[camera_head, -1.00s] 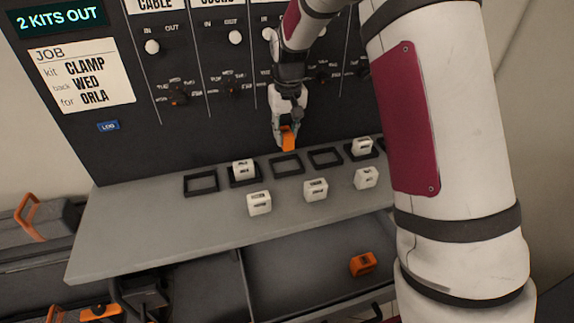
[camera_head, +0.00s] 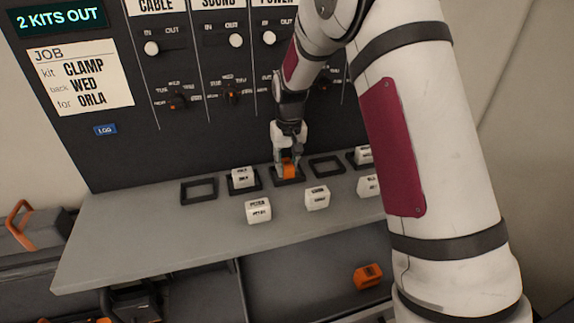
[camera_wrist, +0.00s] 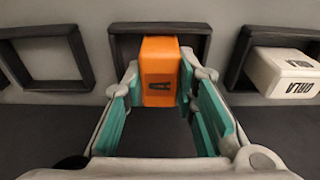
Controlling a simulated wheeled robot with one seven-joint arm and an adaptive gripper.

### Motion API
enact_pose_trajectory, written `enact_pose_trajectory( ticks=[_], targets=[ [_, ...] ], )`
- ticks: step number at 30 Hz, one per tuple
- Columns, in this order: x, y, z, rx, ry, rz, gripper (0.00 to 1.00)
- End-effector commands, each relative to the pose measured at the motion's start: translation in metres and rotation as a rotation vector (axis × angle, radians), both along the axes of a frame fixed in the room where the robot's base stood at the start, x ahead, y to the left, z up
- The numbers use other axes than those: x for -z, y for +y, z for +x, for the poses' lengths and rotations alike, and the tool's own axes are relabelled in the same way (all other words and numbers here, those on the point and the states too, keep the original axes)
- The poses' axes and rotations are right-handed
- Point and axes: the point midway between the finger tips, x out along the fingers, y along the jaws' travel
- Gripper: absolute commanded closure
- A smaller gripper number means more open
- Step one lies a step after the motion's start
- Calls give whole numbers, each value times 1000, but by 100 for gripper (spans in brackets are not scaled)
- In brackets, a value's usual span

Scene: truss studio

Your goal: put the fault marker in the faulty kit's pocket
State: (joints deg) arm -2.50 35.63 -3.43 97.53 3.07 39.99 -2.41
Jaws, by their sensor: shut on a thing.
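The fault marker, an orange block (camera_head: 289,169), is between the fingers of my gripper (camera_head: 289,165), at the middle black-framed pocket (camera_head: 276,181) of the row on the grey shelf. In the wrist view the orange block (camera_wrist: 160,72) is gripped by the teal pads of my gripper (camera_wrist: 160,85). It stands within the outline of the black frame (camera_wrist: 120,48). Its lower part is hidden in the head view, so I cannot tell if it touches the pocket floor.
White labelled blocks sit in the pockets left (camera_head: 243,177) and right (camera_head: 363,155). Empty pockets are at far left (camera_head: 184,193) and right of middle (camera_head: 312,168). Loose white blocks (camera_head: 258,210) (camera_head: 317,197) lie in front. Another orange block (camera_head: 368,276) is in the tray below. The knob panel stands behind.

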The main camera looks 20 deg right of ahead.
Motion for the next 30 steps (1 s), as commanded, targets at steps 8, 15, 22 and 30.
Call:
enact_pose_trajectory(
  ticks=[8, 15, 22, 30],
  targets=[
    [3, 0, 0, 0, 0, 0, 66],
    [-1, 0, 0, 0, 0, 0, 66],
    [-33, 0, -2, 0, -5, 0, 66],
    [-87, 0, -9, 0, -4, 0, 66]
  ],
)
